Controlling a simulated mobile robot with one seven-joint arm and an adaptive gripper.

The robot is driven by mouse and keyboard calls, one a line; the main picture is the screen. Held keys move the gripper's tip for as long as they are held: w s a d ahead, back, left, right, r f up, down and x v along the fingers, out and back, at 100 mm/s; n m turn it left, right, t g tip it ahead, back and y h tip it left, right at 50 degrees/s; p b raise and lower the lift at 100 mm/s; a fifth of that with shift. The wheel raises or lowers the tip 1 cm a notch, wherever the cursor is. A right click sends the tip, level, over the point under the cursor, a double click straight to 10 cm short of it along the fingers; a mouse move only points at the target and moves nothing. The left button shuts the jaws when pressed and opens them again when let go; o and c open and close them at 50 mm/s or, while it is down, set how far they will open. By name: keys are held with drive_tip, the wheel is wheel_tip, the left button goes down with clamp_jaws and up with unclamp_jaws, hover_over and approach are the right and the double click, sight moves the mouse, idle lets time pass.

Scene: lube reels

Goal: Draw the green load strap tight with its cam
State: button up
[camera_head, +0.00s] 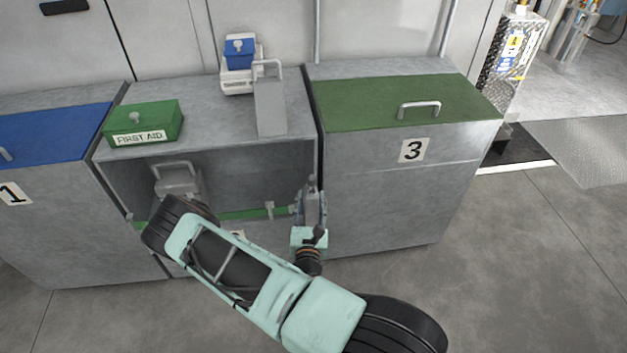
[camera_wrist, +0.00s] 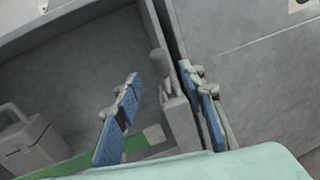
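The green load strap (camera_head: 240,214) runs across the lower front of the open middle compartment, with a small grey fitting (camera_head: 269,209) on it. In the wrist view, part of the green strap (camera_wrist: 80,164) shows at the lower left. A grey upright lever-like part (camera_wrist: 180,112), which looks like the cam, stands at the compartment's right edge. My gripper (camera_wrist: 161,76) is open, with its blue-padded fingers on either side of this part. I cannot tell whether either finger touches it. In the head view my gripper (camera_head: 311,207) is at the right end of the strap, largely hiding the cam.
A grey can-like container (camera_head: 177,181) stands inside the compartment (camera_head: 235,165). A green first aid box (camera_head: 143,122), a blue-topped box (camera_head: 239,62) and a grey handled item (camera_head: 270,105) stand on top. Green-lidded bin 3 (camera_head: 400,104) adjoins right; blue-lidded bin 1 (camera_head: 50,135) adjoins left.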

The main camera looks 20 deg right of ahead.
sight(312, 184)
drive_tip(key=x, duration=0.8)
drive_tip(key=shift+w+d+b, duration=0.15)
drive_tip(key=shift+b, duration=0.2)
clamp_jaws()
